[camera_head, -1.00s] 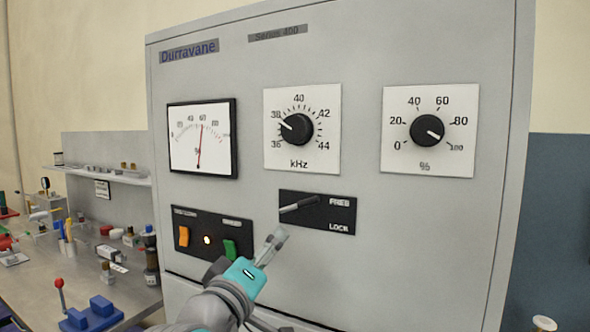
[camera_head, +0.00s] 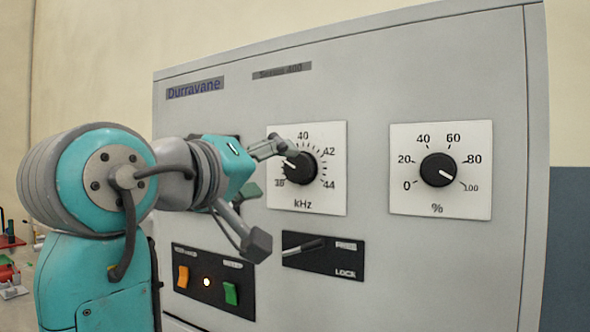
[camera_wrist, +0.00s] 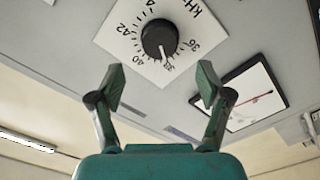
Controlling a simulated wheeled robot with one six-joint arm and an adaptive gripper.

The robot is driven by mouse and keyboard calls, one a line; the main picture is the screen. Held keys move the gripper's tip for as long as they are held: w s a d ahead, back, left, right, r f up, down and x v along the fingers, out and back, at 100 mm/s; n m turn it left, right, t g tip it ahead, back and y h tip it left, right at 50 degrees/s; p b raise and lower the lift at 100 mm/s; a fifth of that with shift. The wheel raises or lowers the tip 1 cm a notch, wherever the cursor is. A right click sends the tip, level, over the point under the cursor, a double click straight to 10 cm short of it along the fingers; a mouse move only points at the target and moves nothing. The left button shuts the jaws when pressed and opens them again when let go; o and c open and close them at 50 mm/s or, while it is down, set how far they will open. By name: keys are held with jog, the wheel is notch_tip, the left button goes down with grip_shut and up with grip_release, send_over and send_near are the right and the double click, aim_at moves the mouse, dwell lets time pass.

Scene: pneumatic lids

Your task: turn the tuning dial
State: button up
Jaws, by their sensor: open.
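The tuning dial (camera_head: 301,167) is a black round knob on a white kHz plate, marked from 36 to 44. Its white pointer line is at about 38. My gripper (camera_head: 268,196) is open in front of the panel, at the left edge of the kHz plate. In the wrist view the dial (camera_wrist: 160,39) appears beyond and between the two spread fingers of my gripper (camera_wrist: 159,88), apart from them. Nothing is between the fingers. My gripper hides part of the plate's left side in the head view.
A second black dial (camera_head: 438,170) on a % plate is to the right. Below is a FREE/LOCK lever (camera_head: 305,247), near FREE. A switch panel (camera_head: 213,283) has an orange and a green switch and a lit lamp. The meter (camera_wrist: 257,98) is mostly hidden in the head view.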

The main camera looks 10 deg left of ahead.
aim_at(296, 169)
jog(key=x, duration=0.8)
jog(key=c, duration=1.2)
jog(key=shift+o, duration=0.2)
